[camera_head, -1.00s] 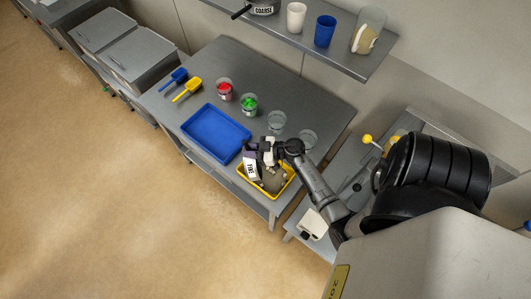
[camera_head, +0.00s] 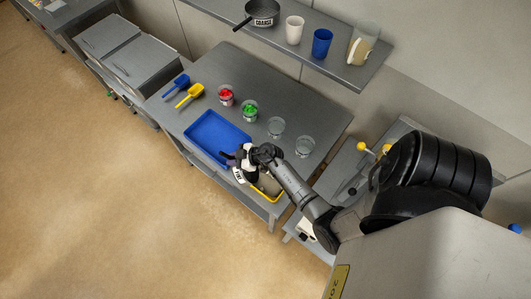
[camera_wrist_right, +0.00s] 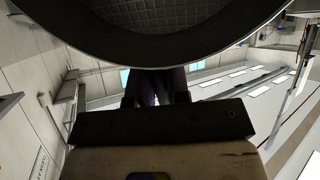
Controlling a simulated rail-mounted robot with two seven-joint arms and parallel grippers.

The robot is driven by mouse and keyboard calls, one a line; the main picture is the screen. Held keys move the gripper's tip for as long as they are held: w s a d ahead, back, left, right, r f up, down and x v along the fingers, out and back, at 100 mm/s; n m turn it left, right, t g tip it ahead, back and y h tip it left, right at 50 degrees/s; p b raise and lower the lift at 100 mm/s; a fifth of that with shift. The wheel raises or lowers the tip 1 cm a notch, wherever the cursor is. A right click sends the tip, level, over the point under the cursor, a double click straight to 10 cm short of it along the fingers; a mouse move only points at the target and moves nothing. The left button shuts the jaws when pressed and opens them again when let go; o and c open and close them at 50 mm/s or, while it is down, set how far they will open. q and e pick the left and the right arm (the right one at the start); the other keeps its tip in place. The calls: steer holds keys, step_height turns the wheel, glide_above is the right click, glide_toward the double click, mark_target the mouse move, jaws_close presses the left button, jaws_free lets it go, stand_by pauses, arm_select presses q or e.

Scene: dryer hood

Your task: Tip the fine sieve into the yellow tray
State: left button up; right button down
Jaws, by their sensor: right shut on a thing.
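The fine sieve (camera_head: 238,175), with its white label, is held over the left end of the yellow tray (camera_head: 270,200). It looks tilted. My right gripper (camera_head: 244,157) is shut on its handle. In the right wrist view, the sieve's dark round rim (camera_wrist_right: 165,45) and mesh fill the top, and the gripper's dark fingers (camera_wrist_right: 157,88) close below it. The sieve and my arm hide much of the tray. A greyish area shows inside the tray; I cannot tell what it is. My left gripper is out of view.
A blue tray (camera_head: 205,120) lies beside the yellow one. Cups with red (camera_head: 226,95) and green (camera_head: 249,110) contents and two clear cups (camera_head: 276,126) stand behind. Blue and yellow scoops (camera_head: 190,95) lie at left.

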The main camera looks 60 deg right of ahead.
steer(key=w+a+f+g+h+b, duration=0.3)
steer(key=w+f+g+b, duration=0.2)
steer(key=w+f, duration=0.1)
steer(key=w+a+f+n+g+h+b, duration=0.1)
steer(key=w+a+f+g+b, duration=0.3)
steer(key=f, duration=0.4)
steer(key=shift+w+a+f+g+h+b, duration=0.3)
steer(key=shift+w+g+h+b, duration=0.55)
steer(key=shift+w, duration=0.4)
